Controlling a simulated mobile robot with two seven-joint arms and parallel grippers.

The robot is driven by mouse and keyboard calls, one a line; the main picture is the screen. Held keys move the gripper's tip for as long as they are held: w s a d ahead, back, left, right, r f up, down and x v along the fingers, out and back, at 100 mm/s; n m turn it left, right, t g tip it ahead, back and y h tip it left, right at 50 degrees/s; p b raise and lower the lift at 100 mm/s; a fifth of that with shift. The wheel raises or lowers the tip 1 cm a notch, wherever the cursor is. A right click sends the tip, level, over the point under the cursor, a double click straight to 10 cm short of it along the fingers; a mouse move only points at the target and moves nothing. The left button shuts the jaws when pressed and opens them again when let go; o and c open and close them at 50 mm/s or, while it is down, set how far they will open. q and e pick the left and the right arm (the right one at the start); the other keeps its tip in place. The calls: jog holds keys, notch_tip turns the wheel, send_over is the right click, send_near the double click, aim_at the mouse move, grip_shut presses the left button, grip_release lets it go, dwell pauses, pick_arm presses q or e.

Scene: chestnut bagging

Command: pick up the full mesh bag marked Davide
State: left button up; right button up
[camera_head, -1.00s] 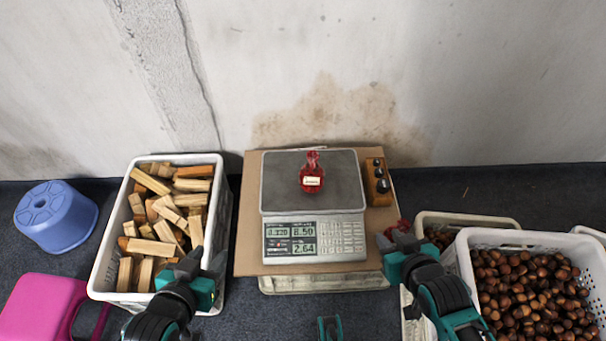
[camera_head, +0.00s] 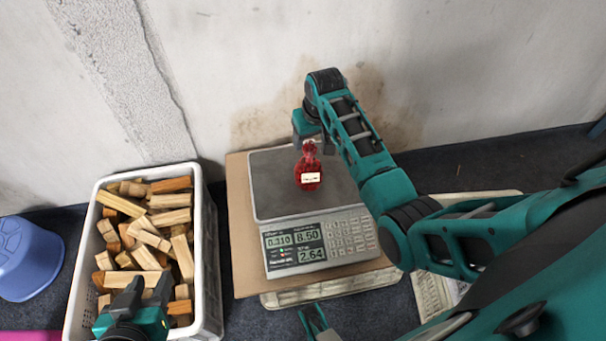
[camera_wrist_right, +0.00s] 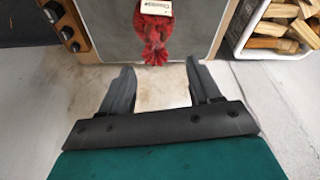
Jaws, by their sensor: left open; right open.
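My left gripper (camera_head: 146,289) is open over the near edge of the wood crate.
The scale (camera_head: 318,241) sits on a cardboard sheet (camera_head: 240,225). A white crate (camera_head: 208,240) of wood blocks stands at left, a blue stool (camera_head: 28,260) beyond it. A wooden holder (camera_wrist_right: 68,25) shows beside the scale. The stained wall (camera_head: 240,60) is close behind.

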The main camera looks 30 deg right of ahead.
aim_at(310, 150)
jog(key=b+x, duration=0.1)
jog(key=x, duration=0.3)
jog(key=shift+w+f+b, duration=0.15)
jog(key=shift+f+b, duration=0.15)
jog(key=b+x, duration=0.1)
jog(key=x, duration=0.1)
jog(key=d+b+x, duration=0.1)
jog(key=b+x, duration=0.1)
jog(key=shift+f, duration=0.25)
jog(key=shift+w+f, duration=0.15)
jog(key=shift+f, duration=0.2)
pick_arm(q)
jog(key=f, duration=0.5)
jog(key=shift+s+d+f, duration=0.1)
jog(key=shift+s+f, duration=0.15)
jog(key=shift+f, duration=0.15)
jog(key=shift+r, duration=0.1)
jog(key=shift+w, duration=0.15)
pick_arm(e)
grip_shut()
jog(key=shift+r, duration=0.1)
